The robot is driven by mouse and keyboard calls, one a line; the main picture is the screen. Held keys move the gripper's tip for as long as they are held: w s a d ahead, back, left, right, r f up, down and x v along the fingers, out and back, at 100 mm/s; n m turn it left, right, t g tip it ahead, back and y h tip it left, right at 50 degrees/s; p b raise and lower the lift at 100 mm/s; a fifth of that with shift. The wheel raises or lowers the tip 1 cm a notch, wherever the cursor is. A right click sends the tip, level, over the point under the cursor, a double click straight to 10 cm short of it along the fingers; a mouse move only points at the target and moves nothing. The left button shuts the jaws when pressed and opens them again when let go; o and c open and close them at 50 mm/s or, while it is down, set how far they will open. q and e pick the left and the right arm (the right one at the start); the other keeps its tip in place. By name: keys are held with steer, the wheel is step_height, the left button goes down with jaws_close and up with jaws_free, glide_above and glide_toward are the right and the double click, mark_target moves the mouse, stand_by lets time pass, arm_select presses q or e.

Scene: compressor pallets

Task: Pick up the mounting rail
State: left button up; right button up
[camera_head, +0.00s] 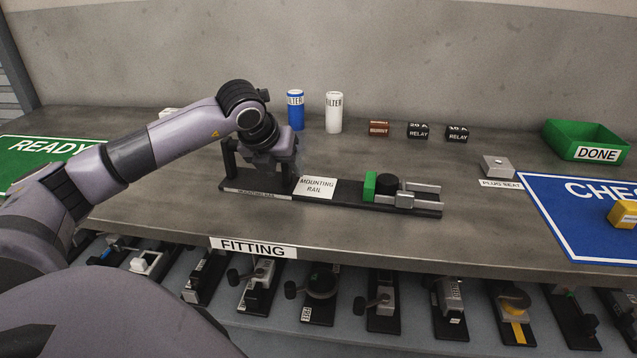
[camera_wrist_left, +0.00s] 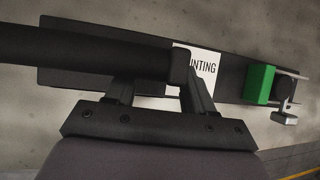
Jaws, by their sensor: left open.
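The mounting rail (camera_head: 348,193) is a long flat black plate with a white "MOUNTING RAIL" label, lying on the grey bench. A green block (camera_head: 369,186) and a dark round part with metal pieces sit at its right end. A black upright stands at its left end. My left gripper (camera_head: 272,166) is over the left half of the rail and partly hides it. In the left wrist view, the rail (camera_wrist_left: 230,80) runs behind my open left gripper (camera_wrist_left: 157,88). A thick black bar (camera_wrist_left: 90,52) crosses at the fingertips; I cannot tell whether it lies between them. My right gripper is out of view.
A blue filter (camera_head: 296,110), a white filter (camera_head: 334,112) and small relay blocks (camera_head: 418,130) stand behind the rail. A green "DONE" bin (camera_head: 586,142) and a blue mat (camera_head: 560,205) are at the right. Several assemblies sit on a lower shelf below the front edge.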

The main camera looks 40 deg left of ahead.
arm_select(q)
jaws_close()
steer(key=shift+d, duration=0.15)
stand_by(1.2)
steer(key=shift+r, duration=0.1)
